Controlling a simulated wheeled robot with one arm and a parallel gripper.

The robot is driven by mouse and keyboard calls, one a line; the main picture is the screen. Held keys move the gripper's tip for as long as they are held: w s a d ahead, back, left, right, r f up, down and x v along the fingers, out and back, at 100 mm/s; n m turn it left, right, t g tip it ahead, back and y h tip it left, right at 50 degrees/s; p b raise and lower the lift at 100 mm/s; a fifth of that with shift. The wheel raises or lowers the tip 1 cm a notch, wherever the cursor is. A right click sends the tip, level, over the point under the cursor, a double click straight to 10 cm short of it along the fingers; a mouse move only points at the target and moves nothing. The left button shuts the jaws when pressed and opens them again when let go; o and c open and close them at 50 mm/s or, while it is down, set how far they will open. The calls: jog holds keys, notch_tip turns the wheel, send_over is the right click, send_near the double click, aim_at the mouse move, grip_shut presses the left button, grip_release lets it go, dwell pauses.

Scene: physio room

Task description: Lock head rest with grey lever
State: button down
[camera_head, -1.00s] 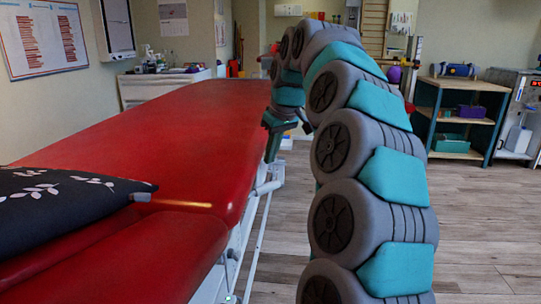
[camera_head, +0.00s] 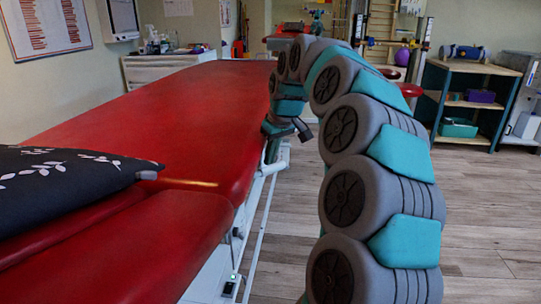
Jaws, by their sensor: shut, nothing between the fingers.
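The red treatment table (camera_head: 170,105) runs from the lower left toward the back. Its near red section, which looks like the head rest (camera_head: 130,245), meets the long section at a seam. A dark pillow with white leaves (camera_head: 70,190) covers part of that near section. My gripper (camera_head: 275,139) is at the far end of my curved arm, close beside the long section's right edge. It is small in the picture, shut, and appears empty.
Wooden floor (camera_head: 480,215) is clear to the right. A shelf unit (camera_head: 473,100) stands at the back right.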

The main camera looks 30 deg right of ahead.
aim_at(281, 163)
jog(key=shift+s, duration=0.1)
jog(key=shift+s+d+m, duration=0.1)
jog(key=shift+s+m, duration=0.1)
jog(key=shift+m, duration=0.1)
jog(key=shift+s+d+m+b, duration=0.1)
jog(key=shift+s+m+b, duration=0.1)
jog(key=shift+m+b, duration=0.15)
jog(key=shift+s+d+f+m+h+b, duration=0.1)
jog(key=shift+s+d+m+h+b, duration=0.05)
jog(key=shift+s+m+h+b, duration=0.45)
jog(key=s+m+b, duration=0.1)
jog(key=s+m, duration=0.1)
jog(key=shift+s+m+h+b, duration=0.2)
jog(key=shift+m+h+b, duration=0.1)
jog(key=shift+m+b, duration=0.05)
jog(key=shift+s+a+m+g+h+b, duration=0.1)
jog(key=shift+s+a+m+h+b, duration=0.1)
jog(key=shift+s+m, duration=0.35)
jog(key=shift+s+a+m+g+h+b, duration=0.15)
jog(key=shift+s+m, duration=0.25)
jog(key=shift+s, duration=0.3)
jog(key=shift+s+a+m+g+h+b, duration=0.1)
jog(key=shift+s+a+m+h+b, duration=0.1)
jog(key=shift+s+m, duration=0.35)
jog(key=shift+s+r, duration=0.1)
jog(key=shift+r, duration=0.15)
